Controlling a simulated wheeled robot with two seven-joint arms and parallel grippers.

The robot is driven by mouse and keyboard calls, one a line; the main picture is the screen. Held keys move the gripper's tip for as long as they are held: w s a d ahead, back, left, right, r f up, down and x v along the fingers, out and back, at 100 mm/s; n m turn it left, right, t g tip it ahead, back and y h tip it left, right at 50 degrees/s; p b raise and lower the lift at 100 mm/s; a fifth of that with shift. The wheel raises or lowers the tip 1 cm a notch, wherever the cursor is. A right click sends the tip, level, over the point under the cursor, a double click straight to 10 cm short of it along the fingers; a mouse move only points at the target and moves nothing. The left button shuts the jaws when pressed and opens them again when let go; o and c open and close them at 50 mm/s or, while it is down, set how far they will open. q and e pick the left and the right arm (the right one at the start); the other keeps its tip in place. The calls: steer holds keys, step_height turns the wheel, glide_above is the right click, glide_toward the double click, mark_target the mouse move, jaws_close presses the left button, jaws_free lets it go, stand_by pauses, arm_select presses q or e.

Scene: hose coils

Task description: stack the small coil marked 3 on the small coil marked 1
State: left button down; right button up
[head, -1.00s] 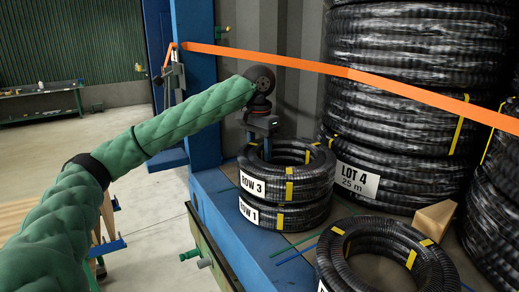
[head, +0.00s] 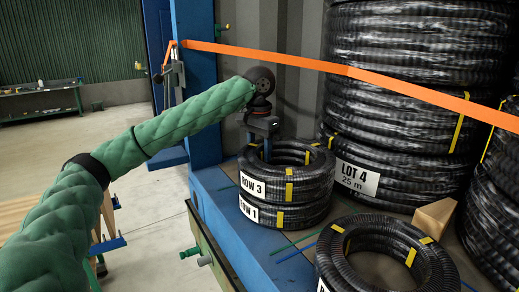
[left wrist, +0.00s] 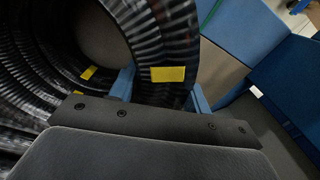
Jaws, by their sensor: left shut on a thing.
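The small coil marked ROW 3 (head: 311,179) is black with yellow bands and a white label. It lies on top of the small coil marked ROW 1 (head: 305,216), roughly lined up with it, and the two look in contact. My left gripper (head: 266,150) points down at the back left of the ROW 3 coil and is shut on its ring. In the left wrist view the blue fingers (left wrist: 160,88) stand on both sides of the ROW 3 coil's ring (left wrist: 165,45). The fingertips are hidden by the coil. My right gripper is not in view.
A third small coil (head: 440,268) lies at the front right, its label cut off. A wooden wedge (head: 434,221) stands behind it. The tall LOT 4 coil stack (head: 415,130) rises close behind. An orange strap (head: 350,74) crosses above. A blue post (head: 196,90) stands left.

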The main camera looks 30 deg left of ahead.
mark_target(259, 143)
arm_select(q)
steer(key=shift+f, duration=0.15)
stand_by(0.6)
steer(key=c, duration=0.6)
jaws_free()
steer(key=shift+f, duration=0.1)
steer(key=shift+r, duration=0.25)
steer(key=shift+r, duration=3.2)
steer(key=shift+r, duration=0.1)
